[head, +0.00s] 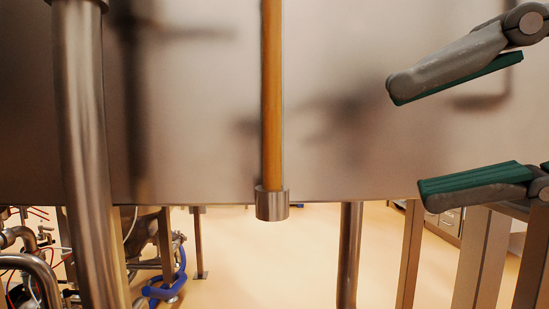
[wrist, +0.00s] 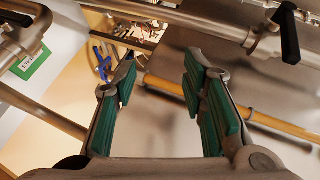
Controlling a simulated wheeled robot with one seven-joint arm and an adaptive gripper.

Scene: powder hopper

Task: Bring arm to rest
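My gripper (head: 405,143) comes in from the right edge in the head view. Its two grey fingers with green pads are spread wide apart, with nothing between them. In the wrist view my gripper (wrist: 160,85) is also open and empty, in front of the metal hopper wall. A wooden rod (head: 272,95) with a metal end cap (head: 272,204) hangs upright in front of the hopper, left of the gripper and apart from it. The rod (wrist: 275,122) also shows in the wrist view, running beyond the right finger.
The large steel hopper (head: 340,120) fills the upper head view. A thick metal pipe (head: 80,130) stands at left. Pipework and a blue hose (head: 165,285) lie lower left. Metal legs (head: 349,250) stand below. A black handle (wrist: 287,32) is at upper right in the wrist view.

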